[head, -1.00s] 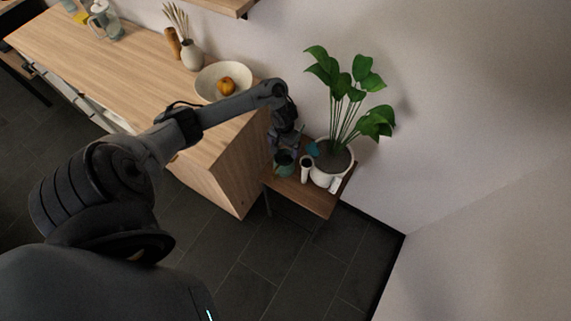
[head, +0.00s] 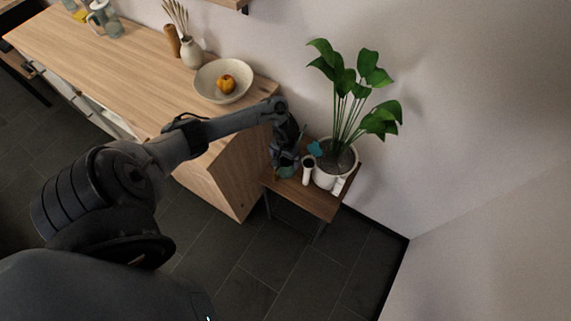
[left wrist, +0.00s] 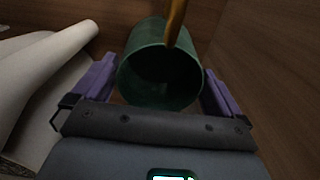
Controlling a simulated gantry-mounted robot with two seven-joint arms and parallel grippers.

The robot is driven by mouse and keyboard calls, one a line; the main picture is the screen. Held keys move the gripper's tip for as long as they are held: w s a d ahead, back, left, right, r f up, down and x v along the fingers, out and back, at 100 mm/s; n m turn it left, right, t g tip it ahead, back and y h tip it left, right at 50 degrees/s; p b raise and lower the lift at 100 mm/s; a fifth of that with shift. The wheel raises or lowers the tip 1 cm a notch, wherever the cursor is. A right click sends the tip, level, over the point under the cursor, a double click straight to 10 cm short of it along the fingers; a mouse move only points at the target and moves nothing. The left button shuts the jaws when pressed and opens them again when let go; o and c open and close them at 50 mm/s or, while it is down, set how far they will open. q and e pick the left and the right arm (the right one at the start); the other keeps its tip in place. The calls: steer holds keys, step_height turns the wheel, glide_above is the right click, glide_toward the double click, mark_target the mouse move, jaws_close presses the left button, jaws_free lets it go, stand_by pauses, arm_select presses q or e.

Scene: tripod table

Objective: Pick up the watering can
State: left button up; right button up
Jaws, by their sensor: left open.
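The watering can is a dark green round vessel with a brass-coloured bar across its mouth, shown in the left wrist view (left wrist: 160,85). In the head view it shows only partly, as a green patch (head: 287,171) on the left side of the small wooden table (head: 318,205), mostly hidden by my left gripper (head: 285,158). In the left wrist view, my left gripper's purple fingers (left wrist: 158,75) are open, one on each side of the can. I cannot tell whether they touch it. My right gripper is in neither view.
A wooden cabinet (head: 225,165) is close on the left. The wall is behind; the table's front is bare.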

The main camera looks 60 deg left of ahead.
arm_select(q)
steer(key=c, duration=1.1)
steer(key=shift+r, duration=0.1)
steer(key=shift+r, duration=0.1)
